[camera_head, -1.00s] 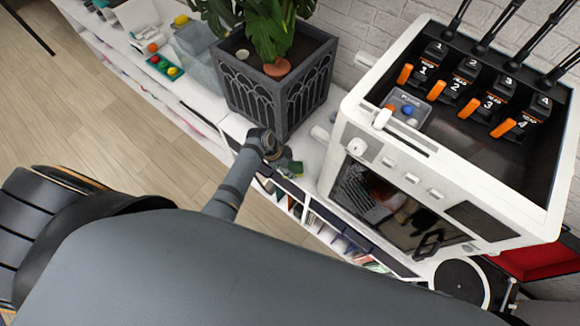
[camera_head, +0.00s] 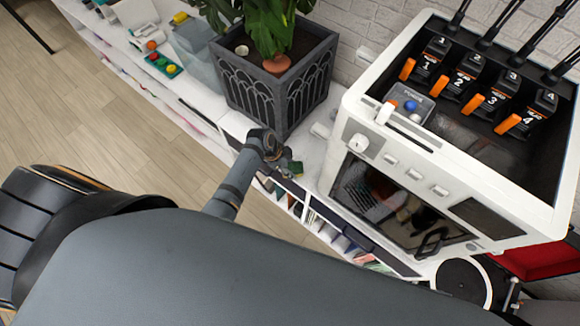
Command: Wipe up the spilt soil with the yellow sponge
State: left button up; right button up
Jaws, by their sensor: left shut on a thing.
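My left gripper (camera_head: 282,163) is over the white shelf top, in front of the grey plant pot and left of the white machine. It is shut on the sponge (camera_head: 295,167), of which only a small dark green and yellowish part shows at the fingertips. The sponge is low, at the shelf top near its front edge; I cannot tell if it touches the surface. No spilt soil can be made out; the gripper and pot may hide it. My right gripper is not in view.
The grey planter (camera_head: 281,93) with a leafy plant stands right behind my gripper. A white machine (camera_head: 390,160) with several numbered units stands to the right. A green board with coloured buttons (camera_head: 163,65) lies at the left. A narrow strip of shelf top (camera_head: 311,152) is bare.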

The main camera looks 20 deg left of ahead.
aim_at(305, 159)
pick_arm(q)
jog(key=shift+w+d+f+b, duration=0.1)
jog(key=shift+w+d+b, duration=0.2)
jog(key=shift+w, duration=0.4)
jog(key=shift+w+d+b, duration=0.2)
jog(key=shift+w+b, duration=0.1)
jog(key=shift+w, duration=0.4)
jog(key=shift+w+d, duration=0.15)
jog(key=shift+w, duration=0.1)
jog(key=shift+w+d+f+b, duration=0.1)
jog(key=shift+w+d+b, duration=0.05)
jog(key=shift+w+b, duration=0.3)
jog(key=shift+w+d+b, duration=0.15)
jog(key=shift+w+b, duration=0.15)
jog(key=shift+w, duration=0.2)
jog(key=shift+w+d+b, duration=0.25)
jog(key=shift+w+b, duration=0.05)
jog(key=shift+w, duration=0.3)
